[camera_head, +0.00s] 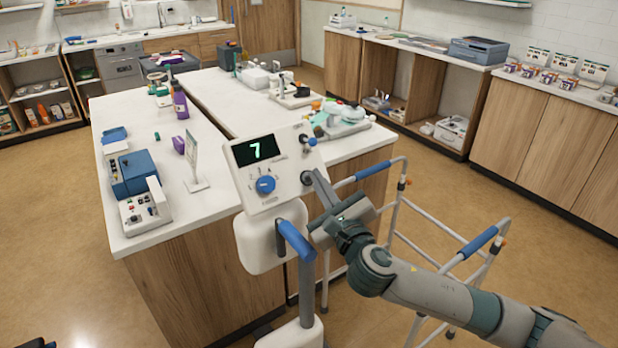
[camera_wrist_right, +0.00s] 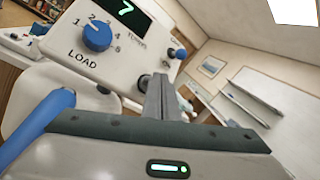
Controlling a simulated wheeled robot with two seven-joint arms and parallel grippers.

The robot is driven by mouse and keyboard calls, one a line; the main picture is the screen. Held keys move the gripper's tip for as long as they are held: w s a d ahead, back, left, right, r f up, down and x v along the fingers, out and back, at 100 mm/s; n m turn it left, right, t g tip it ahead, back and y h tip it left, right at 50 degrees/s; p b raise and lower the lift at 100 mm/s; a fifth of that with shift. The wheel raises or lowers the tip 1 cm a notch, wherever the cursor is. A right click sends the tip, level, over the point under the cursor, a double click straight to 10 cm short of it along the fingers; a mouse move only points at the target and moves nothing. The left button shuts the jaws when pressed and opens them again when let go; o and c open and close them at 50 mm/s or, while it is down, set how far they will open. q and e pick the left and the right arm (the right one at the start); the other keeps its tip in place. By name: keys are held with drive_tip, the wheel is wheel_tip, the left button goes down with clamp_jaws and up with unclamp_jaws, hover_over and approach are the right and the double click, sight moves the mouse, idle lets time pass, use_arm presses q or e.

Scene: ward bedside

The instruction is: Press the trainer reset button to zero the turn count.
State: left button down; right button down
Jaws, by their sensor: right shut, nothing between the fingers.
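The trainer (camera_head: 283,163) is a white panel on a stand, also in the right wrist view (camera_wrist_right: 70,48). Its display (camera_head: 254,150) reads 7 in green. A blue knob (camera_head: 265,184), marked LOAD in the wrist view (camera_wrist_right: 97,36), sits below the display. A small blue-tipped knob (camera_head: 311,142) sticks out at the panel's upper right. My right gripper (camera_head: 309,178) is shut and empty, its tips at the panel's lower right edge. In the wrist view its fingers (camera_wrist_right: 158,82) cover part of that corner. I cannot tell whether they touch. My left gripper is not in view.
A blue-gripped handle (camera_head: 296,240) rises below the panel. A metal walker frame (camera_head: 397,215) stands close to my right arm. A white-topped counter (camera_head: 165,215) with several items lies behind and left of the trainer. Open floor (camera_head: 70,240) lies at the left.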

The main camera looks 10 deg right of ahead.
drive_tip(key=shift+w+a+f, duration=0.25)
drive_tip(key=shift+w+f, duration=0.2)
drive_tip(key=shift+w, duration=0.15)
idle(1.1)
drive_tip(key=shift+p, duration=0.35)
drive_tip(key=shift+s+d+r+p, duration=0.25)
drive_tip(key=shift+s+r+p, duration=0.3)
drive_tip(key=shift+p, duration=0.25)
drive_tip(key=shift+f, duration=0.1)
drive_tip(key=s+r+p, duration=0.1)
drive_tip(key=s+p, duration=0.1)
drive_tip(key=s+d+r+p, duration=0.1)
drive_tip(key=s+r+p, duration=0.1)
drive_tip(key=shift+d, duration=0.2)
idle(0.8)
